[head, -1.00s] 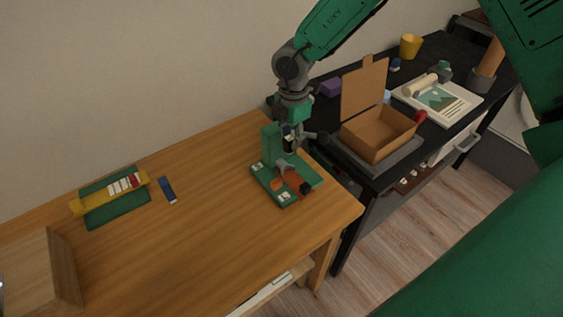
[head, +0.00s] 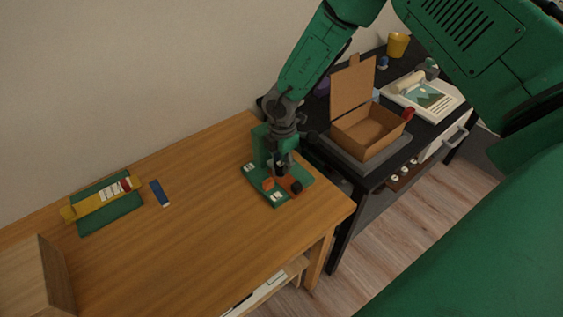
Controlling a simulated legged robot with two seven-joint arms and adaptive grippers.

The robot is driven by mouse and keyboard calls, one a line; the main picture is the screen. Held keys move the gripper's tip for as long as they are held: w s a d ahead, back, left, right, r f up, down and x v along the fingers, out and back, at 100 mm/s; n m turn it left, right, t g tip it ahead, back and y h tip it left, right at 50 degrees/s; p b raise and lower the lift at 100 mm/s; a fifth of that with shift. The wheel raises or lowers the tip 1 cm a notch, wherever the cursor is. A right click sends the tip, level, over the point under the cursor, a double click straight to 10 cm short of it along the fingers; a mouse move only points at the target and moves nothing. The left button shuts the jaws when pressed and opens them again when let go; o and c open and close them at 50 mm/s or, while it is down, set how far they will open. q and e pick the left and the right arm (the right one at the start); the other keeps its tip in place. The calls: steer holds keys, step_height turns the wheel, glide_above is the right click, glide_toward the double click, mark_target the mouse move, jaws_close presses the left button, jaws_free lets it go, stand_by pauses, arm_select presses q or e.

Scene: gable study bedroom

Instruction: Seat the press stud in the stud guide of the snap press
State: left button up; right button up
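The snap press (head: 259,153) is green with a flat base and an upright back part, and stands near the right end of the wooden table. Orange and dark parts show on its base. My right gripper (head: 280,167) points down over the press, in front of its upright part. Its fingers are small and dark here, so I cannot tell if they are open or shut, or touch the press. I cannot make out the press stud or the stud guide; the gripper covers part of the press. My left gripper is not in view.
On the wooden table (head: 200,230) are a green mat with a yellow rack (head: 72,211), a blue and white block (head: 159,192) and a wooden tray (head: 57,275). A black desk to the right bears an open cardboard box (head: 362,137). The table's middle is clear.

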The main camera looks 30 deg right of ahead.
mark_target(282, 162)
steer(key=o, duration=0.3)
steer(key=shift+r, duration=0.2)
step_height(282, 162, up, 12)
steer(key=shift+f, duration=0.1)
stand_by(0.7)
